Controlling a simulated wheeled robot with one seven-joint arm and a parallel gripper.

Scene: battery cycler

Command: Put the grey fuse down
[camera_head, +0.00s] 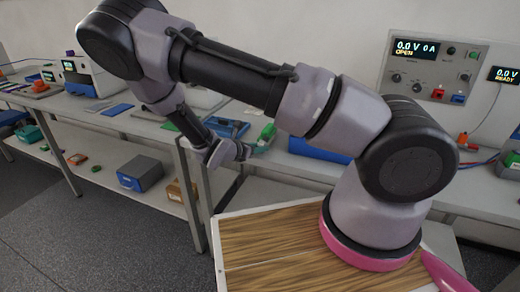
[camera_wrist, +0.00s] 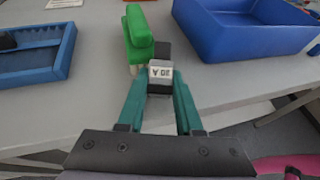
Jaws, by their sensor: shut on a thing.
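My gripper (camera_wrist: 160,84) has teal fingers, shut on the grey fuse (camera_wrist: 160,72). The fuse has a white label with upside-down lettering and dark parts above and below it. In the wrist view it is over the front part of the grey bench (camera_wrist: 255,92), just beside a green block-shaped part (camera_wrist: 138,38). I cannot tell whether the fuse touches the bench or the green part. In the head view my gripper (camera_head: 246,151) is low at the bench's front edge, and the fuse cannot be made out there.
A blue bin (camera_wrist: 235,38) stands to the right and a blue tray (camera_wrist: 38,72) lies to the left. Bare bench lies between tray and fuse. The bench's front edge is close below the fingers. A cycler with displays (camera_head: 430,68) stands at the back right.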

